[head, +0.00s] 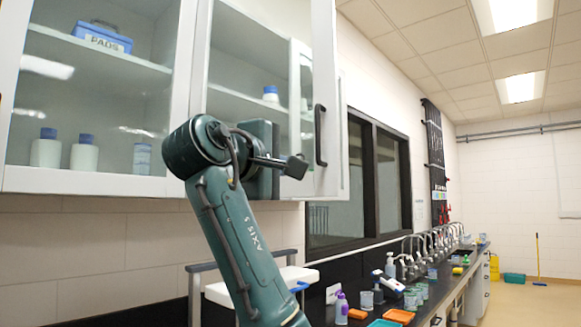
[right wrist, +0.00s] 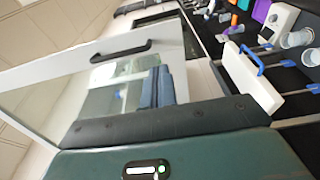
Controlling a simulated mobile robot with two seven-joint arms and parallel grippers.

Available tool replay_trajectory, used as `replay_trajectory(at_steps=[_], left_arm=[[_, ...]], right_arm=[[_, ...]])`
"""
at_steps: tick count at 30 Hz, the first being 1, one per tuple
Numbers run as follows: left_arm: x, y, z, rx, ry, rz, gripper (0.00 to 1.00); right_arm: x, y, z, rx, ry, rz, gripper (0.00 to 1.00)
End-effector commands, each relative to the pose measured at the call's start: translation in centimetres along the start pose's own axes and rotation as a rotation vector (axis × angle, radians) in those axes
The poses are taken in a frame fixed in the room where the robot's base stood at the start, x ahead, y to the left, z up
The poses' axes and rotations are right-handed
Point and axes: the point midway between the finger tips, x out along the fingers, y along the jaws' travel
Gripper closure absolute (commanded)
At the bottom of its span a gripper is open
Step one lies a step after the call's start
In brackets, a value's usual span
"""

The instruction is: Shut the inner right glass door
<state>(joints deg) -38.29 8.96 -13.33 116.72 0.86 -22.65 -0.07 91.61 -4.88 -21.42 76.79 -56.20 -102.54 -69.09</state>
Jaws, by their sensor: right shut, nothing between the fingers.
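The glass door (head: 325,90) with a white frame and a black bar handle (head: 320,135) stands swung out from the wall cabinet at the right. In the right wrist view its handle (right wrist: 120,50) and pale frame (right wrist: 168,42) lie beyond my fingers. My right gripper (head: 296,166) is shut and empty, just left of the handle near the door's lower part. Its dark blue fingers (right wrist: 156,88) are together in the right wrist view. Whether they touch the door I cannot tell. My left gripper is not in view.
The left glass door (head: 100,100) looks closed, with bottles and a blue box (head: 102,37) behind it. A white bottle (head: 271,94) stands on the shelf near the swung-out door. Below, the black counter (head: 440,290) carries taps, bottles and trays.

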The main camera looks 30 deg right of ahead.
Motion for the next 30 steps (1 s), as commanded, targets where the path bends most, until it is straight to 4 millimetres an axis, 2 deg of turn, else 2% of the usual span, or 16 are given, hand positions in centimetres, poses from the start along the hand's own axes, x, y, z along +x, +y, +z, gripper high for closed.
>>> replay_trajectory(at_steps=[9,15,21,30], left_arm=[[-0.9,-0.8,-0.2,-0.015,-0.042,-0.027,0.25],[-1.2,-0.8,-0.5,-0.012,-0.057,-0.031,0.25],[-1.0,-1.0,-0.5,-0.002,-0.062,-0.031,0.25],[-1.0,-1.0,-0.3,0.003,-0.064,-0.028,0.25]], right_arm=[[7.0,0.3,0.0,-0.001,-0.003,-0.002,1.0],[10.2,0.2,0.0,-0.001,-0.002,-0.001,1.0],[11.4,0.0,-0.1,0.001,0.002,-0.001,1.0],[11.6,-0.1,-0.1,0.002,0.002,0.0,1.0]])
